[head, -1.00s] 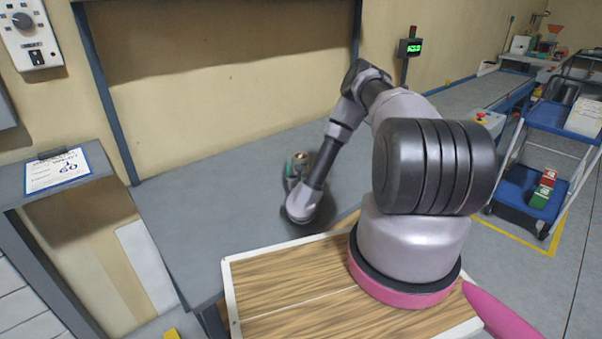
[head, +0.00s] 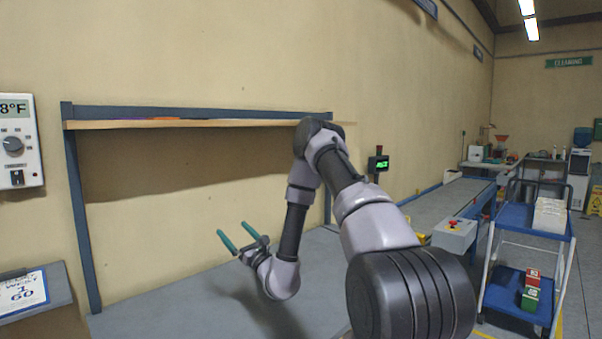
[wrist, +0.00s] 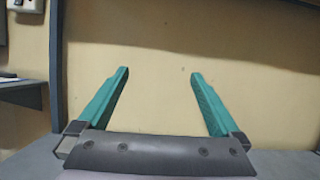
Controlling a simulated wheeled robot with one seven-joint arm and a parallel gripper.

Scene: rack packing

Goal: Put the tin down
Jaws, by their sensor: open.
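My gripper (head: 233,231) is above the grey bench (head: 165,298), its two teal fingers spread and pointing toward the back wall on the left. The wrist view also shows the gripper (wrist: 159,73) open, with nothing between the fingers and only bare wall beyond them. I see no tin in either current view. Part of the bench is hidden behind my arm or lies below the picture edge.
A wooden shelf (head: 200,124) on blue posts runs above the bench, holding thin orange and purple items. A clipboard (head: 22,291) is at left. A blue cart (head: 530,222) with boxes stands right. The visible bench top is clear.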

